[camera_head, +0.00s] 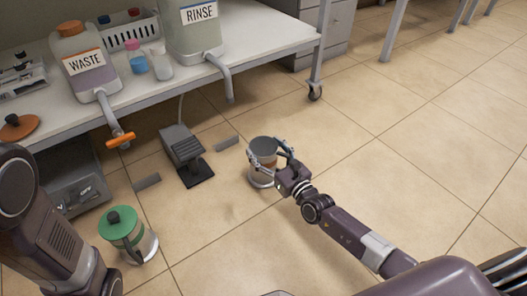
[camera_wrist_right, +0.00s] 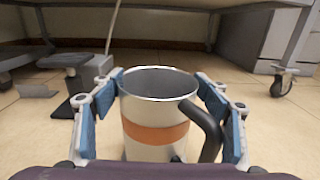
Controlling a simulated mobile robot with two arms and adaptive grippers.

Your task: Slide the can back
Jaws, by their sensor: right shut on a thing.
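The can (camera_head: 262,165) is a light metal cylinder with an orange band, a dark inside and a black handle. It stands upright on the floor, right of the pedal. My right gripper (camera_head: 268,156) is shut around it, with a finger on each side. In the right wrist view the can (camera_wrist_right: 158,115) sits between the blue finger pads of the gripper (camera_wrist_right: 160,110), its handle toward the right finger. My left arm shows at the left edge, but its gripper is not in view.
A grey foot pedal (camera_head: 184,150) and low grey blocks (camera_head: 227,143) lie left of the can. A green-lidded can (camera_head: 130,238) stands at lower left. The bench (camera_head: 260,28) holds WASTE (camera_head: 86,62) and RINSE (camera_head: 196,30) containers with spouts. Floor at right is clear.

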